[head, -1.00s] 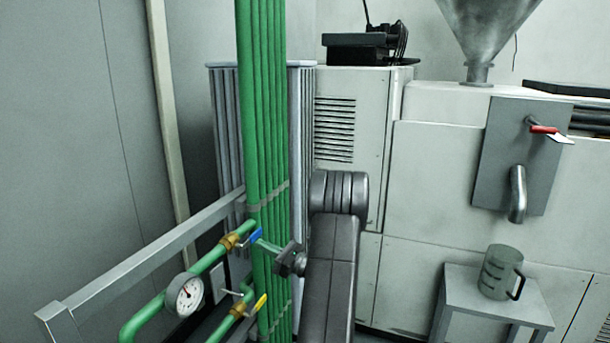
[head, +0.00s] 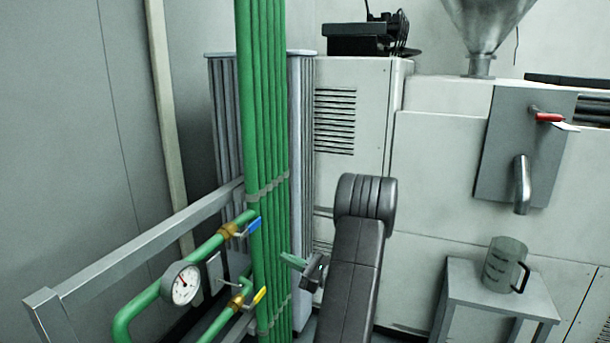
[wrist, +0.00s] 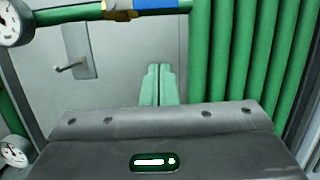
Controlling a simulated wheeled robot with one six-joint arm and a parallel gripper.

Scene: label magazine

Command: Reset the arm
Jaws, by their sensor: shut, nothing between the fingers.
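My gripper (head: 292,261) shows in the head view at the lower middle, just right of the green vertical pipes (head: 262,150), with my dark arm behind it. In the wrist view my gripper's two green fingers (wrist: 158,86) lie side by side, closed and empty. A pipe with a blue valve handle (head: 254,224) runs left of it in the head view. The blue handle also shows at the top of the wrist view (wrist: 155,4).
A pressure gauge (head: 181,284), a yellow valve handle (head: 260,296) and a metal rail (head: 140,246) stand at the left. A jug (head: 505,265) sits on a small table (head: 490,300) at the right. A machine panel with a red-handled tap (head: 549,117) is behind.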

